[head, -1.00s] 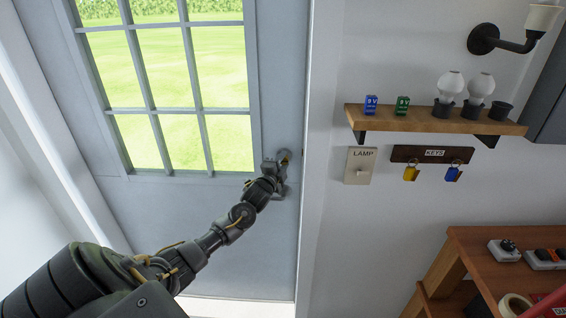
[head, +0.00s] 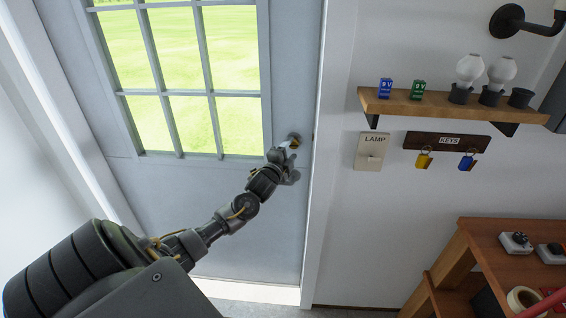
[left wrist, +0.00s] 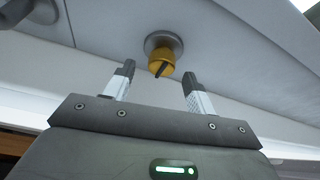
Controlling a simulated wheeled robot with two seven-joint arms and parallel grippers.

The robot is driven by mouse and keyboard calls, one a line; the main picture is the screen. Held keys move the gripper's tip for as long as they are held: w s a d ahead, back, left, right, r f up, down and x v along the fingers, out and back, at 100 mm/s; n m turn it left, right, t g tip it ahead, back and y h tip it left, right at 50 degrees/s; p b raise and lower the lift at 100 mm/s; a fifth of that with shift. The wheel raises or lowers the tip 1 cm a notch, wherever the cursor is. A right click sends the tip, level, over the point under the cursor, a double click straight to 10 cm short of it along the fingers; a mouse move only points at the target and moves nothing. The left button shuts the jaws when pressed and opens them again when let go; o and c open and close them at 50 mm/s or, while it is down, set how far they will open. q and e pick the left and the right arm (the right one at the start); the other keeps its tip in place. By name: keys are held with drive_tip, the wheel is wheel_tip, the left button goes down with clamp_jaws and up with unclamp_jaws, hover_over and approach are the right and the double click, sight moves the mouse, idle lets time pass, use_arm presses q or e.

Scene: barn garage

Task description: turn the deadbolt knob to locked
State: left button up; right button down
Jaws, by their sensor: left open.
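The deadbolt knob (left wrist: 161,60) is brass-yellow on a round grey plate on the grey door (head: 232,210). In the left wrist view a dark slot or ridge shows on it, slanted. In the head view the knob (head: 294,141) sits at the door's right edge, just above my left gripper (head: 284,160). In the left wrist view my left gripper (left wrist: 157,85) is open, its two fingers apart, with the knob between and beyond the fingertips. I cannot see contact. My right gripper is not in view.
Right of the door frame are a LAMP switch (head: 371,151), a KEYS rack (head: 447,141) and a wooden shelf (head: 440,105) with bulbs and batteries. A wooden bench (head: 510,240) stands at lower right. Another door fitting (left wrist: 28,12) shows at upper left in the left wrist view.

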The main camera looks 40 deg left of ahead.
use_arm(q)
drive_tip(key=b+v, duration=0.2)
drive_tip(key=v, duration=0.6)
drive_tip(key=shift+r, duration=0.1)
